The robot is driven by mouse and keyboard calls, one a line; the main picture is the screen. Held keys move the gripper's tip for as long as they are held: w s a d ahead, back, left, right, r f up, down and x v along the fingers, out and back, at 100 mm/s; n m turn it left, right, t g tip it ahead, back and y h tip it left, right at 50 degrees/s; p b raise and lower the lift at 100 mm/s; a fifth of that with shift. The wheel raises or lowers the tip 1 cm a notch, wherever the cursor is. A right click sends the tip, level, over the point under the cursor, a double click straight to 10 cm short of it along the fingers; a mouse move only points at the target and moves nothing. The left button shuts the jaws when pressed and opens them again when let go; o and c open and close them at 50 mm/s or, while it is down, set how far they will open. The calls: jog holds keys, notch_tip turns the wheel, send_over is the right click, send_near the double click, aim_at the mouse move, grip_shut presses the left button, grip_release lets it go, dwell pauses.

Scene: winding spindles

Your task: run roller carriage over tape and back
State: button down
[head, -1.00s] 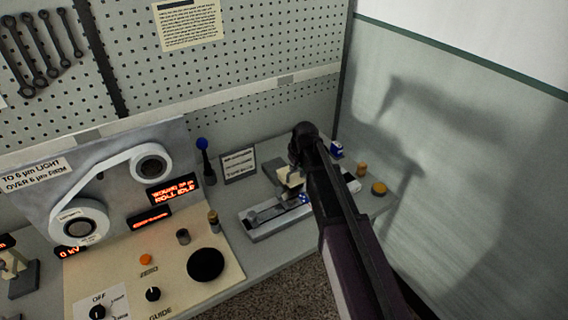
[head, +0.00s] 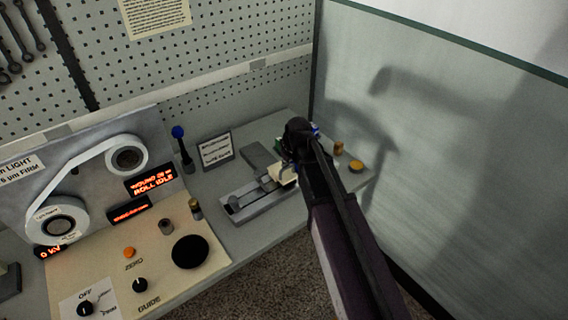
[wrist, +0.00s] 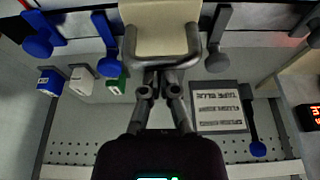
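The roller carriage (head: 280,174) is a cream block on a long grey track (head: 247,208) at the bench's right part. In the wrist view the carriage (wrist: 160,28) fills the top middle, with a grey U-shaped handle (wrist: 134,58) on its near side. My gripper (wrist: 160,74) has its fingers together at the handle's crossbar and looks shut on it. In the head view my gripper (head: 292,162) reaches the carriage from the right, and my arm hides the track's right end. The tape is not clearly visible now.
A small sign (head: 215,149) and a blue-knobbed lever (head: 182,148) stand behind the track. A control panel (head: 205,240) with knobs lies to the left. A yellow disc (head: 356,166) and an amber cylinder (head: 339,148) stand to the right, near the partition wall (head: 450,150).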

aim_at(277, 164)
jog(key=shift+s+f, duration=0.1)
jog(key=shift+f, duration=0.05)
jog(key=w, duration=0.1)
jog(key=w+a, duration=0.2)
jog(key=shift+w+a+f+b, duration=0.1)
jog(key=shift+w+f+b, duration=0.15)
jog(key=shift+w+b, duration=0.1)
jog(key=p+v, duration=0.2)
jog(key=shift+s+r, duration=0.3)
jog(key=shift+r, duration=0.05)
jog(key=shift+r+p, duration=0.6)
jog(key=shift+p, duration=0.3)
jog(key=p+v, duration=0.5)
jog(key=v, duration=0.1)
jog(key=shift+p, duration=0.35)
